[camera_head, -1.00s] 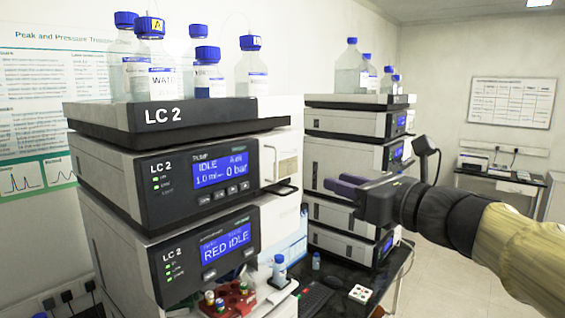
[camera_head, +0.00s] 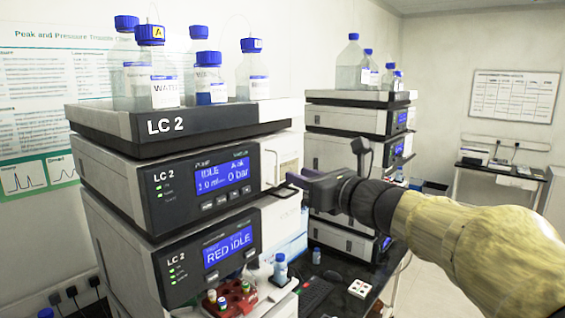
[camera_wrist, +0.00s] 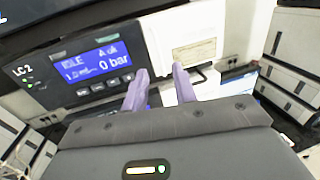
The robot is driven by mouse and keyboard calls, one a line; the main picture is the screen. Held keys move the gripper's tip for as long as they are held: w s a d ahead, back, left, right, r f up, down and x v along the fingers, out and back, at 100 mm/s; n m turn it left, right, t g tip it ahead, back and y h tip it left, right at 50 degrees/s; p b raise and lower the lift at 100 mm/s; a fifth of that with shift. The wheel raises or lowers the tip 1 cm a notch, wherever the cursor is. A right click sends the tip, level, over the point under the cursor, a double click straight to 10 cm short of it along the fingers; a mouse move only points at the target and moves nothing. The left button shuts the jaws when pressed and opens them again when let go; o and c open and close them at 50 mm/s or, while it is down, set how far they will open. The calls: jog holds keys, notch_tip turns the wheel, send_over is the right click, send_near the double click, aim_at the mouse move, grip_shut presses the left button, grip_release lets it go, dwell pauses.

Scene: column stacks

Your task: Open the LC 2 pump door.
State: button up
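The LC 2 pump (camera_head: 150,180) is the module with the blue "IDLE, 0 bar" display (camera_head: 222,174); the display also shows in the wrist view (camera_wrist: 92,62). Its pale door (camera_head: 284,157) is at the right end of the front and looks closed; it carries a label in the wrist view (camera_wrist: 185,30). My gripper (camera_head: 290,181) is at the door's lower part, with its purple fingers pointing at it. In the wrist view the fingertips (camera_wrist: 161,74) are apart, just in front of the door's lower edge. I see nothing held between them. Contact cannot be told.
Blue-capped bottles (camera_head: 165,75) stand in the tray (camera_head: 200,122) on top of the stack. Below the pump is a "RED IDLE" module (camera_head: 180,265), with a red vial rack (camera_head: 235,300) in front. A second stack (camera_head: 345,120) stands behind my gripper.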

jog(key=p+x, duration=0.2)
jog(key=x, duration=0.5)
grip_shut()
